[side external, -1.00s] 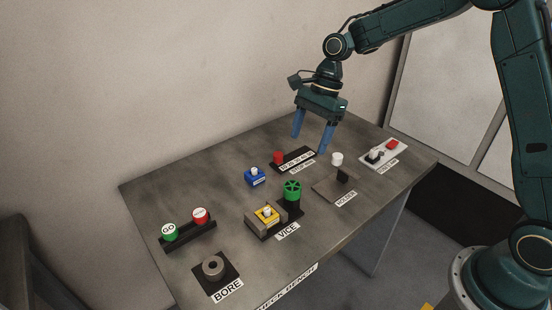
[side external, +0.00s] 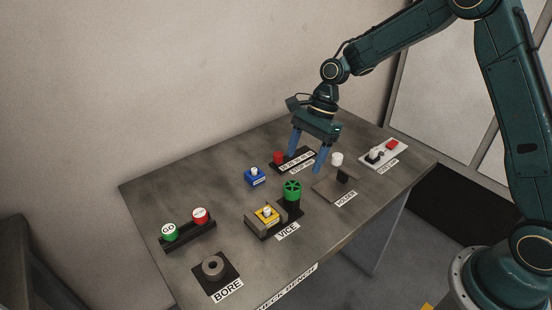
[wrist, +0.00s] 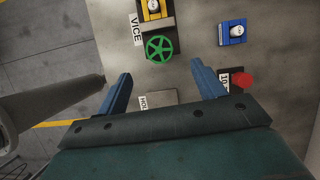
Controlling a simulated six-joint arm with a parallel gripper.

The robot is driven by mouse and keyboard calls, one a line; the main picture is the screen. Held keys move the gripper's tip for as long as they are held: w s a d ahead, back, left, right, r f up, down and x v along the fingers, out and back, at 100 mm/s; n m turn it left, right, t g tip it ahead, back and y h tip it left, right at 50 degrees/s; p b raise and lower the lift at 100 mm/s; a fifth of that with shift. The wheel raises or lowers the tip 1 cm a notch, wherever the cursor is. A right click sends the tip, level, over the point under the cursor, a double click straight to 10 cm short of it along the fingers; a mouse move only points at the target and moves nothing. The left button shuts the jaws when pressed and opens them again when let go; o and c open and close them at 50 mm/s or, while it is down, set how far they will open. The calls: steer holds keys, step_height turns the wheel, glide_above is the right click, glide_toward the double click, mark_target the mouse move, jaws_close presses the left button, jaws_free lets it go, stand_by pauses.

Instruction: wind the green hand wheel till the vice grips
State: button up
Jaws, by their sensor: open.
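The green hand wheel (side external: 292,189) sits on the right end of the vice (side external: 262,222), behind the VICE label. A yellow block (side external: 267,214) with a pale knob lies at the vice's jaw end. In the wrist view the green wheel (wrist: 159,48) shows past my fingertips, between them in the picture, with part of the vice (wrist: 160,23) and yellow block above it. My gripper (side external: 306,165) is open and empty, pointing down above the bench, right of and beyond the wheel. Its fingers also show in the wrist view (wrist: 161,75), apart from the wheel.
A blue block (side external: 255,176) lies behind the vice. A red knob (side external: 278,158) on a dark labelled strip is close to my fingers. The holder plate (side external: 330,188) and a white cylinder (side external: 337,159) are to the right.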

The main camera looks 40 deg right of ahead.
mark_target(295, 186)
steer(key=shift+x, duration=4.25)
steer(key=shift+c, duration=0.2)
steer(key=c, duration=1.1)
steer(key=shift+o, duration=0.3)
steer(key=shift+s+m+t, duration=0.15)
steer(key=shift+m+t, duration=0.55)
steer(key=shift+m, duration=1.3)
steer(key=shift+s+m+t+h, duration=0.1)
steer(key=shift+m+t+h, duration=0.45)
steer(key=shift+m, duration=1.15)
steer(key=o, duration=1.6)
steer(key=shift+y, duration=0.25)
